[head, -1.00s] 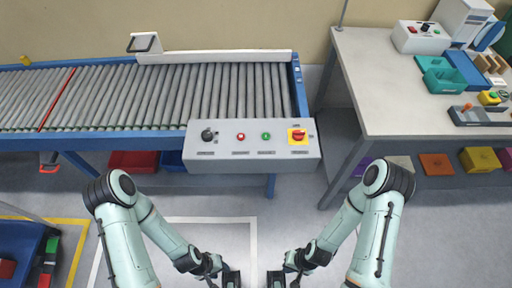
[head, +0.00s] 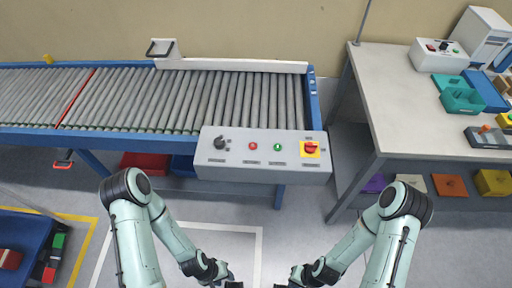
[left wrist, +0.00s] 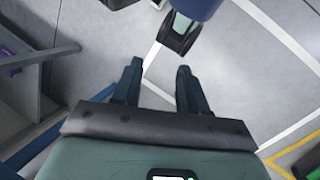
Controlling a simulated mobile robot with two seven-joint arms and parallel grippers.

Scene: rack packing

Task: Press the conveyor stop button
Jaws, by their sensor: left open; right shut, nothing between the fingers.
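The grey control box (head: 210,168) is mounted at the front right end of the roller conveyor (head: 190,97). On its top are a black knob (head: 219,142), a red button (head: 253,146), a green button (head: 278,147) and a red rotary switch (head: 310,148) on a yellow plate. The labels are too small to read. My left gripper (head: 234,284) is at the bottom edge of the head view, below the box; in the left wrist view (left wrist: 157,82) its fingers are apart and empty. My right gripper (head: 283,285) is beside it, shut and mostly cut off. Neither touches the box.
A table (head: 393,100) at the right holds teal bins (head: 462,100) and a white box (head: 438,58) with buttons. Coloured bins sit beneath it. A blue cart (head: 30,232) with blocks stands at the lower left. The floor below the control box is open.

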